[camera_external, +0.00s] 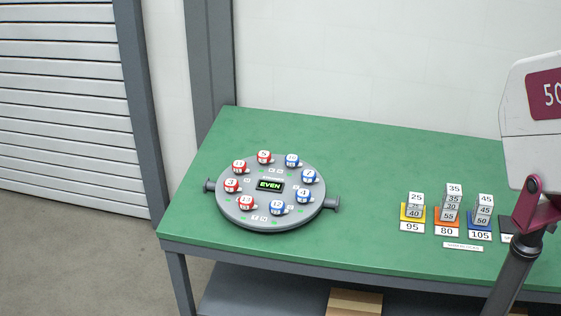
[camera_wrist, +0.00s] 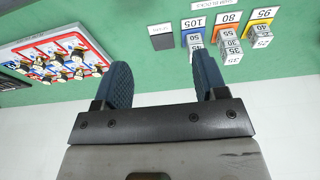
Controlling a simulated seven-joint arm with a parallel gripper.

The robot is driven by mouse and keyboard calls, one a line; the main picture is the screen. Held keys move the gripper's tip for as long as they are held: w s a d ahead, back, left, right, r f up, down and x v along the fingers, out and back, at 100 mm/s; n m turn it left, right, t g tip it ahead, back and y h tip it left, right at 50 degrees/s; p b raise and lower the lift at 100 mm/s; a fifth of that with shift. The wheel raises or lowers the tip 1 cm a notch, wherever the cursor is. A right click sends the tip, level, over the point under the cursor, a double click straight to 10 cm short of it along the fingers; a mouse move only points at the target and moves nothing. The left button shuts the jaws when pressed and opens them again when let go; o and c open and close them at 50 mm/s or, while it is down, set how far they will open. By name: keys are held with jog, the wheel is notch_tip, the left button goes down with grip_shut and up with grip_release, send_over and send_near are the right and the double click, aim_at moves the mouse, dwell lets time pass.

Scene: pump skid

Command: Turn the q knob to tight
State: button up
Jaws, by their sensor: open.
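No knob marked q is legible in either view. A round grey device (camera_external: 298,214) stands on the green table in the external view. Red knobs (camera_external: 232,185) line its left side and blue knobs (camera_external: 309,176) its right, with numbers on their tops. Its centre display (camera_external: 270,185) reads EVEN.
Numbered blocks stand on yellow (camera_external: 405,214), orange (camera_external: 441,218) and blue pads at the right of the green table (camera_external: 360,160); they also show in the wrist view (camera_wrist: 228,45). A dark pad (camera_wrist: 161,37) lies beside them. The table between device and blocks is clear.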

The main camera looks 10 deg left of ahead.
jog(key=shift+o, duration=0.5)
jog(key=shift+w+a+r, duration=0.1)
jog(key=shift+w, duration=0.15)
jog(key=w+a+n+g, duration=0.1)
jog(key=w+a+n, duration=0.7)
jog(key=w+a, duration=0.45)
jog(key=w+a+n+g, duration=0.1)
jog(key=w+a+n, duration=0.7)
jog(key=a, duration=0.7)
jog(key=n, duration=1.3)
send_over(304, 192)
jog(key=shift+g, duration=0.3)
notch_tip(304, 192, down, 15)
jog(key=shift+a, duration=0.1)
jog(key=shift+f, duration=0.2)
